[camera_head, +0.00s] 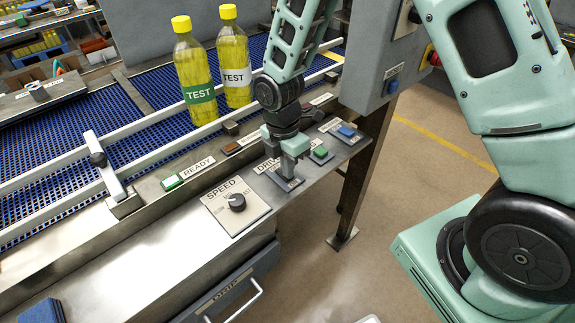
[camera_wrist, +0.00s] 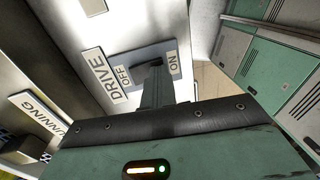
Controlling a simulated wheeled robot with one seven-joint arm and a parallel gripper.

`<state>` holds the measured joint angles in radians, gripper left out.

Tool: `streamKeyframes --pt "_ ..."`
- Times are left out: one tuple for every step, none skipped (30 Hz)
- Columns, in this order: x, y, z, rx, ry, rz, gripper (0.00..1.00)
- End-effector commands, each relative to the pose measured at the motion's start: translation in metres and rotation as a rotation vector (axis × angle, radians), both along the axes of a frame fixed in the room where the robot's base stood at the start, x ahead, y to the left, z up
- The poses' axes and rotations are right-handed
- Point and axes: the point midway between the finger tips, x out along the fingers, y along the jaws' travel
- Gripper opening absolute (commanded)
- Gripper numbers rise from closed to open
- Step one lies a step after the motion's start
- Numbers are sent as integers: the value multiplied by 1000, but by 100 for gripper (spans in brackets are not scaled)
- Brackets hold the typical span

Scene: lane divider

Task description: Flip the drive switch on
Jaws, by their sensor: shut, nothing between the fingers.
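The drive switch plate (camera_head: 287,184) is on the sloping metal control ledge, beside a partly hidden DRIVE label (camera_head: 266,165). In the wrist view the DRIVE label (camera_wrist: 100,75) is whole, with an OFF mark (camera_wrist: 123,75) and an ON mark (camera_wrist: 173,66). My gripper (camera_head: 291,172) is shut and empty, pointing down at the switch plate. In the wrist view my gripper's fingers (camera_wrist: 155,85) reach between OFF and ON and cover the switch lever. I cannot tell the lever's position or whether the fingertips touch it.
A speed knob (camera_head: 237,202) is left of the switch; a green button (camera_head: 320,153) and a blue button (camera_head: 347,132) are right of it. Two yellow TEST bottles (camera_head: 194,75) stand on the blue conveyor (camera_head: 45,140) behind. A grey box (camera_head: 375,60) hangs at the right.

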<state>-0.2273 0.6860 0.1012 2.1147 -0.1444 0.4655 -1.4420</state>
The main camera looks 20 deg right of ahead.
Motion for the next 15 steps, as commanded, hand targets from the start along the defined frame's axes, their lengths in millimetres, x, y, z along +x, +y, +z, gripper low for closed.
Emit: streamKeyframes --pt "-1 -1 -1 -2 3 -1 0" --pt "-1 -1 -2 -2 4 0 0" --pt "-1 -1 -2 -2 4 0 0" --pt "-2 -1 -2 -3 5 0 0" --pt "-2 -1 -2 -3 5 0 0" --pt "-1 -1 -2 -3 5 0 0" --pt "-1 -1 -2 -3 5 0 0" --pt "-1 0 -1 -3 5 0 0" --pt "0 0 -1 -3 5 0 0" --pt "1 0 -1 -3 5 0 0" --pt "2 0 0 -3 5 0 0" --pt "4 1 0 -3 5 0 0" --pt "6 1 1 -2 4 0 0" --pt "7 2 2 -2 3 0 0" --pt "10 2 2 -2 3 0 0"
